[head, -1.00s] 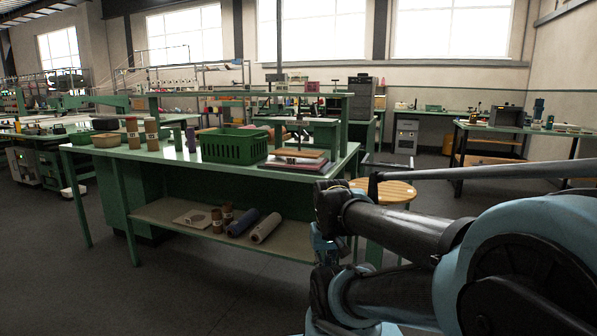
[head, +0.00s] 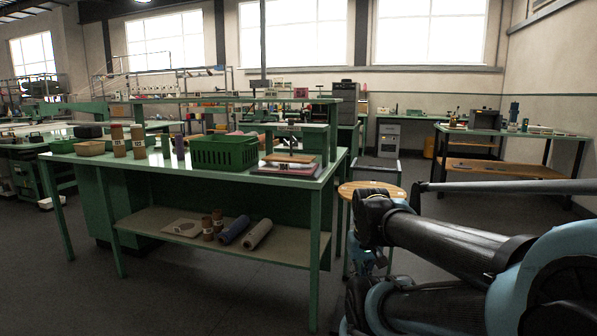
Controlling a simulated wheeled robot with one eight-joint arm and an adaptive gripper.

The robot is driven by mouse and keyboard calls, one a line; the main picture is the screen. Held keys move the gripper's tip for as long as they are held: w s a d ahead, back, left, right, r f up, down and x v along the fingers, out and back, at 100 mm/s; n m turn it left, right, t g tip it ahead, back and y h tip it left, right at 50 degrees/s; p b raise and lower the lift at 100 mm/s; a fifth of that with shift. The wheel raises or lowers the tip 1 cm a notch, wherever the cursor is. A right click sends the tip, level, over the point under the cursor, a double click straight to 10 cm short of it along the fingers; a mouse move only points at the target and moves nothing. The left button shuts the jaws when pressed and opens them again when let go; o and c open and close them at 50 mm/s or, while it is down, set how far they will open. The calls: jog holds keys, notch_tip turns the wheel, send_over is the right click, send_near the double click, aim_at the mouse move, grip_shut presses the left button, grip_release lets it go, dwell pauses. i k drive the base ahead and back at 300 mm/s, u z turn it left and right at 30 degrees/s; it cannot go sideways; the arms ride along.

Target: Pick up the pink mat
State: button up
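A stack of flat pieces (head: 285,168) lies at the right end of the green workbench (head: 212,183), beside a green crate. A thin pinkish layer shows under a brown board in this stack; it may be the pink mat, but I cannot tell for sure. My arm reaches in from the right edge, in front of and to the right of the bench. Its dark and light blue links show, but I cannot make out my gripper's fingers. Nothing of mine touches the stack.
The green crate (head: 224,152) stands left of the stack. Cones and a tan basket (head: 90,148) are further left. Rolls (head: 258,233) lie on the lower shelf (head: 148,221). A round wooden stool (head: 371,187) stands at the bench's right end. Open floor lies in front.

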aim_at(290, 169)
jog(key=z, duration=0.05)
jog(key=i, duration=0.9)
jog(key=u, duration=0.1)
